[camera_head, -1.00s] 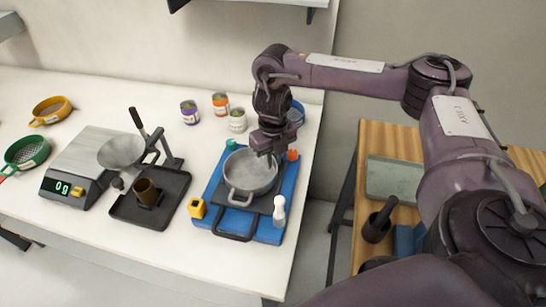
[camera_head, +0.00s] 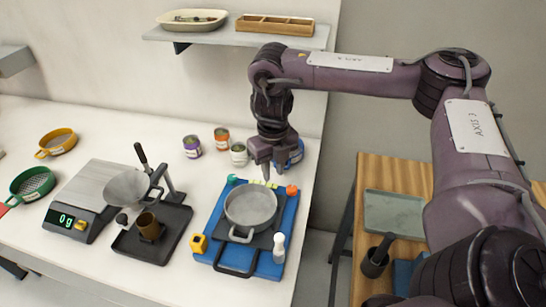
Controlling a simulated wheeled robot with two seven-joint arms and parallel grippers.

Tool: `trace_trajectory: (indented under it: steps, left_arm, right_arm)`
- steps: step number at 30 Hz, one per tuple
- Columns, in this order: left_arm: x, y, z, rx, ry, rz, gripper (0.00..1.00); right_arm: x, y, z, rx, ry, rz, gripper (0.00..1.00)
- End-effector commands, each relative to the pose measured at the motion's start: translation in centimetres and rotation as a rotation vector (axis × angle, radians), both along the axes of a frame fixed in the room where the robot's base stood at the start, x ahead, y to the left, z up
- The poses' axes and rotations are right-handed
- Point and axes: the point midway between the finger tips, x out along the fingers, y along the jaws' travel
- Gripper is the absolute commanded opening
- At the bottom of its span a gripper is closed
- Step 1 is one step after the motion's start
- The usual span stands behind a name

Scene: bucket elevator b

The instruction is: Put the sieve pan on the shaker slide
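The grey sieve pan (camera_head: 250,207) sits upright on the dark slide plate of the blue shaker (camera_head: 288,225). Its loop handle points toward the front. The shaker slide's black handle frame (camera_head: 236,272) shows in front of the pan. My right gripper (camera_head: 271,176) is above the back edge of the shaker, just behind and above the pan's far rim. Its fingers point down and look apart, with nothing between them. It appears clear of the pan. My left gripper is not in view.
Left are a black tray (camera_head: 125,243) with a brown cup and pan stand, a scale (camera_head: 72,222) and two sieves. Several cans (camera_head: 192,147) stand behind. A shelf (camera_head: 170,36) hangs above.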

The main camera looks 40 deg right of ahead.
Motion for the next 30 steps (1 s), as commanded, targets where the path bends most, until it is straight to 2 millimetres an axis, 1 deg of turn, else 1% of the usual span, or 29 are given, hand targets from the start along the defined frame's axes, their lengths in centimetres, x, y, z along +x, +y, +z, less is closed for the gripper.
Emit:
trace_trajectory:
  steps: [1, 6, 25, 28, 30]
  left_arm:
    - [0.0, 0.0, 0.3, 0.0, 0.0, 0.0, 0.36]
    - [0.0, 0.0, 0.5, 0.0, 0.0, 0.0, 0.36]
    - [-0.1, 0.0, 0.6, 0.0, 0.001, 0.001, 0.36]
    - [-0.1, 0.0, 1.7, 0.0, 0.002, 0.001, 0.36]
    - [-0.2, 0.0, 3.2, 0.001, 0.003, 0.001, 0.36]
  right_arm:
    - [0.1, 0.0, 0.9, -0.001, -0.003, 0.001, 0.25]
    - [0.0, 0.0, 2.1, 0.0, 0.0, 0.002, 0.25]
    - [0.0, 0.0, 2.4, 0.0, 0.001, 0.001, 0.25]
    - [0.0, 0.0, 3.5, 0.001, 0.0, 0.001, 0.25]
    - [0.0, 0.0, 5.0, 0.001, 0.0, 0.001, 0.25]
